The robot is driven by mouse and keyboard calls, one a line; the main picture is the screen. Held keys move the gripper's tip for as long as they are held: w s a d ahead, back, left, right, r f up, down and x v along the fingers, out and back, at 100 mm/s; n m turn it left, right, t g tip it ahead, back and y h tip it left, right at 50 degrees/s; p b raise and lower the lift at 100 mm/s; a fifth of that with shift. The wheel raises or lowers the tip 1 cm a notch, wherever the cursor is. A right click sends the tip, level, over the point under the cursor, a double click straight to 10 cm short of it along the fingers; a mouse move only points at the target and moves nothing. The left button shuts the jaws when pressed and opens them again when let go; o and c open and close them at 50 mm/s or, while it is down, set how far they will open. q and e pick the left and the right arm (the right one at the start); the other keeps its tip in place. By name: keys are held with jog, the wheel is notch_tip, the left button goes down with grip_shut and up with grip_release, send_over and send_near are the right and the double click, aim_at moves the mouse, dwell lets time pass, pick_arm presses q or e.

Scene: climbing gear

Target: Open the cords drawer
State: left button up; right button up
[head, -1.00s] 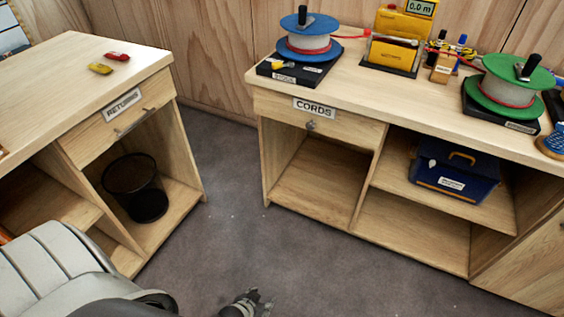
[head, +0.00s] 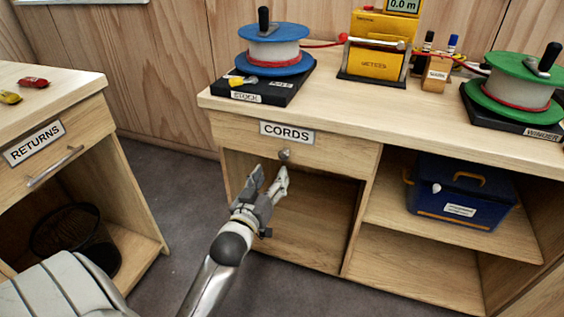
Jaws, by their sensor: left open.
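The cords drawer (head: 235,135) is a light wood front under the worktop, labelled CORDS, and it is shut. Its small round metal knob (head: 284,154) sits just below the label. My left gripper (head: 270,178) is open and points up at the drawer. Its fingertips are just below and left of the knob in the picture; I cannot tell whether they touch it. Nothing shows between the fingers. My right gripper is not in view.
A blue spool (head: 274,50), a yellow meter (head: 377,48) and a green spool (head: 516,85) stand on the worktop. A blue box (head: 460,192) sits on the shelf at right. The returns unit (head: 60,135) stands left, with a black bin (head: 75,240). Floor between is clear.

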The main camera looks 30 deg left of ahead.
aim_at(283, 157)
pick_arm(q)
jog(key=b+x, duration=0.1)
jog(key=x, duration=0.8)
jog(key=shift+d, duration=0.1)
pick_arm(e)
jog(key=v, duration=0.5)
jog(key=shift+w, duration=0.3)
pick_arm(q)
grip_shut()
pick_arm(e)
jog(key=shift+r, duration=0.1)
